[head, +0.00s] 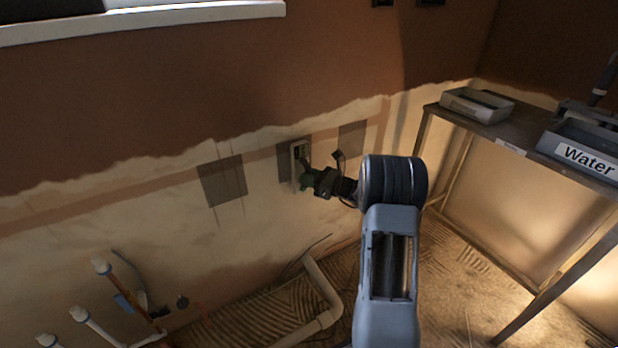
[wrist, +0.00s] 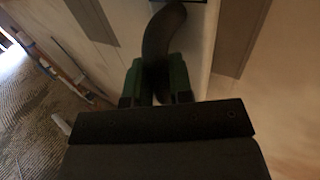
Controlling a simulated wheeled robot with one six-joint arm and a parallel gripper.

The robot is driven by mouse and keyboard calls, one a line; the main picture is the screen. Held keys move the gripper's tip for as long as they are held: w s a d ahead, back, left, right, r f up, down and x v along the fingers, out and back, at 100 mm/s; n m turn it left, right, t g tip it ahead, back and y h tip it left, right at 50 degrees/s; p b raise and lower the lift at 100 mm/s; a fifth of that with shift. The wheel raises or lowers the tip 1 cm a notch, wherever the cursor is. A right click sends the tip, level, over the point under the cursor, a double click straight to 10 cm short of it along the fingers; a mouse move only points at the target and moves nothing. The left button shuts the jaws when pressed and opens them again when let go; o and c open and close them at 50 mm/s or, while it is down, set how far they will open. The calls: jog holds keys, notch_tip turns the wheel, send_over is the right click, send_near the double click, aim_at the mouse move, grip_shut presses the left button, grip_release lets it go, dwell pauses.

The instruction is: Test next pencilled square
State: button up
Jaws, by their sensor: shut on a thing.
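In the head view, three grey squares mark the wall: a left one (head: 222,181), a middle one (head: 285,162) and a right one (head: 352,138). A pale, flat handheld tool (head: 296,171) with a dark upper panel stands upright in front of the middle square and hides much of it. I cannot tell if it touches the wall. My gripper (head: 314,178) is shut on its handle. In the wrist view, the green fingers of my gripper (wrist: 158,82) clasp the curved dark handle (wrist: 163,40). A grey square (wrist: 238,35) shows right of it.
A metal table (head: 512,140) at the right holds a grey tray (head: 468,110) and a bin labelled Water (head: 590,160). White-capped pipes (head: 100,265) rise at lower left. A pale bent pipe (head: 325,290) lies along the ridged floor. A window sill (head: 150,18) is upper left.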

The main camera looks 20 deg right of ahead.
jog(key=shift+w, duration=0.75)
dwell(0.8)
jog(key=shift+s+d+p, duration=0.15)
jog(key=shift+s+p, duration=0.1)
jog(key=shift+s, duration=1)
jog(key=shift+s+d+p, duration=0.1)
jog(key=shift+s+p, duration=0.15)
jog(key=shift+s, duration=1)
jog(key=s+r+m+g+h+p, duration=0.2)
jog(key=s+r+g+p, duration=0.2)
jog(key=p, duration=1.3)
jog(key=shift+s+d+r+m, duration=0.3)
jog(key=shift+s+r, duration=0.15)
jog(key=shift+r, duration=0.1)
